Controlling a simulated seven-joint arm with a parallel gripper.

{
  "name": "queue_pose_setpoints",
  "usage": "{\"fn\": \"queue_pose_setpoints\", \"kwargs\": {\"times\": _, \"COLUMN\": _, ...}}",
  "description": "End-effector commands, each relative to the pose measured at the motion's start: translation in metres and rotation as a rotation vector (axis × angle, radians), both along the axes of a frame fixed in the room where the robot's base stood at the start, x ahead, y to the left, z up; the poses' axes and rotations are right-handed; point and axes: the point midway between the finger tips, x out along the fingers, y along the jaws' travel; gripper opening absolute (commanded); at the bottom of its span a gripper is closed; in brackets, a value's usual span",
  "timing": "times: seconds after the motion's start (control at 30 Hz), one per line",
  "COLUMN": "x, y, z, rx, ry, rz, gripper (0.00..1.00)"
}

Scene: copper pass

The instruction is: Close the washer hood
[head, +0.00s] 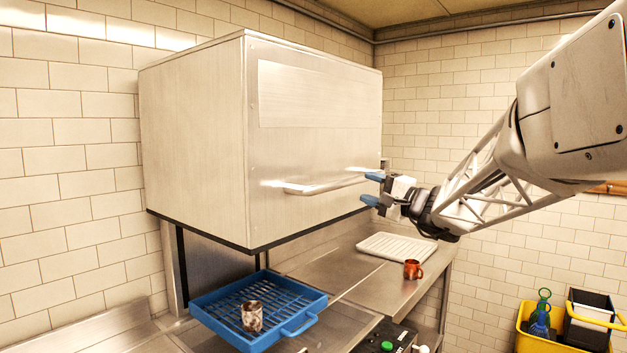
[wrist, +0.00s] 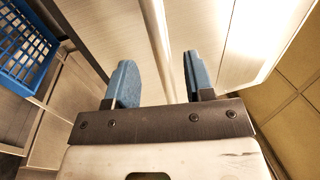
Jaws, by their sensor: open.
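The washer hood (head: 200,130) is a large brushed-steel box, raised, with an open gap between its dark lower edge and the blue rack below. A metal bar handle (head: 310,187) runs across its front. My gripper (head: 374,189) is open at the right end of this handle, with one blue finger above the other. In the wrist view, the handle (wrist: 156,30) runs into the gap between the two open blue fingers of my gripper (wrist: 157,65). I cannot tell whether either finger touches it.
The blue rack (head: 231,328), holding a stained cup (head: 252,315), sits under the hood. A white ridged tray (head: 385,246) and a copper mug (head: 413,269) are on the counter to the right. A yellow bucket (head: 530,340) stands lower right. A control box (head: 376,342) has a green button.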

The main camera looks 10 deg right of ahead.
Motion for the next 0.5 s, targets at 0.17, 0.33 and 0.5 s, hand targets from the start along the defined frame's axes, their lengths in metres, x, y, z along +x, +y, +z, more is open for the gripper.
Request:
{"fn": "queue_pose_setpoints", "kwargs": {"times": 0.17, "x": 0.000, "y": 0.000, "z": 0.000, "rx": -0.001, "ry": 0.001, "rz": 0.001, "gripper": 0.48}}
{"fn": "queue_pose_setpoints", "kwargs": {"times": 0.33, "x": 0.002, "y": 0.003, "z": 0.000, "rx": -0.001, "ry": 0.000, "rz": 0.002, "gripper": 0.48}}
{"fn": "queue_pose_setpoints", "kwargs": {"times": 0.5, "x": 0.010, "y": 0.010, "z": 0.002, "rx": -0.002, "ry": 0.001, "rz": 0.001, "gripper": 0.48}}
